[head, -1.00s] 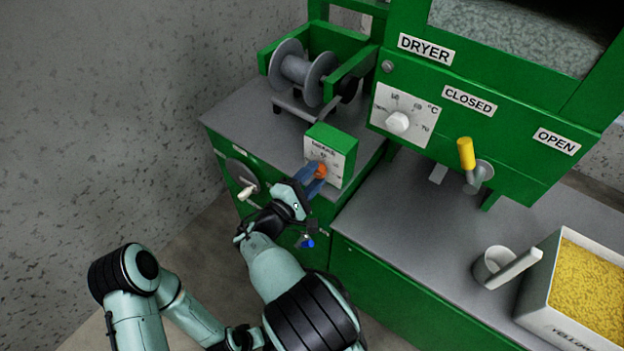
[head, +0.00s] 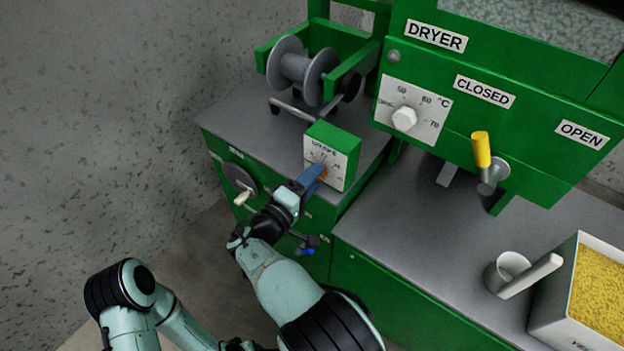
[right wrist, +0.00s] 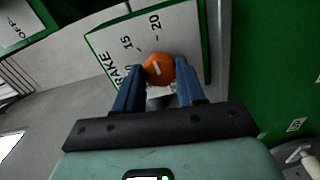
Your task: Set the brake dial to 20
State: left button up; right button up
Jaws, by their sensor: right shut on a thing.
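The brake dial is an orange knob (right wrist: 158,70) on a white plate (right wrist: 112,40) with a green edge. In the head view the knob (head: 323,173) is mostly hidden behind my fingers, on the front of a small green box (head: 333,138). My right gripper (right wrist: 160,82) is shut on the knob, one blue finger on each side. It also shows in the head view (head: 318,171).
A grey spool (head: 302,70) stands behind the brake box. The dryer's temperature dial (head: 404,118) and yellow-handled lever (head: 482,152) are to the right. A white scoop (head: 522,275) and a bin of yellow granules (head: 560,290) stand on the right counter.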

dwell(0.3)
jog(key=o, duration=1.1)
jog(key=shift+c, duration=0.2)
pick_arm(q)
jog(key=shift+t, duration=0.5)
jog(key=r, duration=0.1)
jog(key=w+r+p, duration=0.1)
jog(key=w+d+r+p, duration=0.1)
jog(key=shift+w+r, duration=0.25)
jog(key=shift+r, duration=0.05)
pick_arm(e)
jog(key=v, duration=1.3)
jog(key=shift+s+a, duration=0.1)
jog(key=shift+s, duration=0.05)
